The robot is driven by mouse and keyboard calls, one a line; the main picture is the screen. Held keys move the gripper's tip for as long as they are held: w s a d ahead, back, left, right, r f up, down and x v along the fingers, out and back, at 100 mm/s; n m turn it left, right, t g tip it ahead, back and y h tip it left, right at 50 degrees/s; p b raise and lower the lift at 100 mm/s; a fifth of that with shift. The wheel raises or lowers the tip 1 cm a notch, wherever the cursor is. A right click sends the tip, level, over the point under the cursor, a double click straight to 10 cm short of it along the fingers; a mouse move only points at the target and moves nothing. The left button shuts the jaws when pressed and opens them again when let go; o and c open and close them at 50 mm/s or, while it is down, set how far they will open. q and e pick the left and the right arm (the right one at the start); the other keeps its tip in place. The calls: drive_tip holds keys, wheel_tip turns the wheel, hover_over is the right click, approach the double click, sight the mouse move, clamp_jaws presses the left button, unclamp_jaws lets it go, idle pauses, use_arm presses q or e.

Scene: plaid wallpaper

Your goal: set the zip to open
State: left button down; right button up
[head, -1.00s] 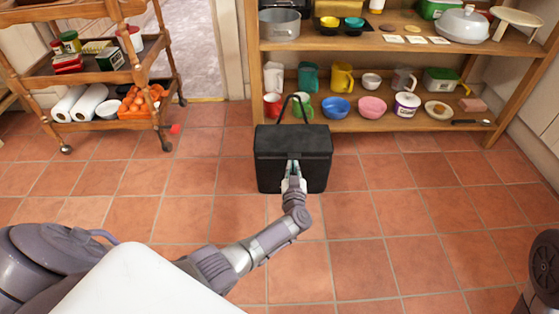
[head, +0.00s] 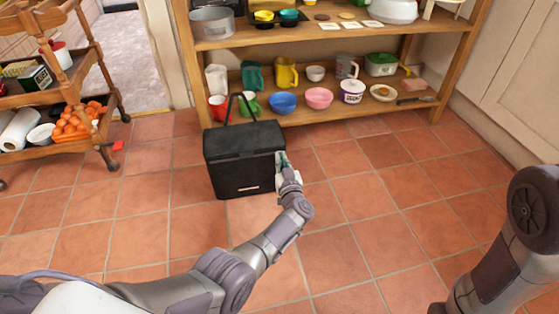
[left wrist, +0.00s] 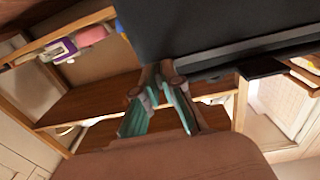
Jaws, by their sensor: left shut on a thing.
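The black bag (head: 240,175) stands upright on the tiled floor, with its thin carrying handle (head: 229,106) raised. Its lid lies flat and looks closed; a pale label shows low on its front. My left gripper (head: 281,160) is at the bag's upper right front corner, at the height of the lid seam. It is shut on the zip pull, which its fingers hide. In the left wrist view the teal-padded fingers (left wrist: 160,75) meet at the edge of the dark bag (left wrist: 205,30). My right gripper is out of view.
A wooden shelf (head: 345,109) with bowls, mugs and pots stands right behind the bag. A wooden trolley (head: 80,90) with food stands at the left. The tiled floor in front and to the right of the bag is clear.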

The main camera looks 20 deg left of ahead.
use_arm(q)
drive_tip(key=c, duration=1.3)
unclamp_jaws()
drive_tip(key=shift+w+d, duration=0.1)
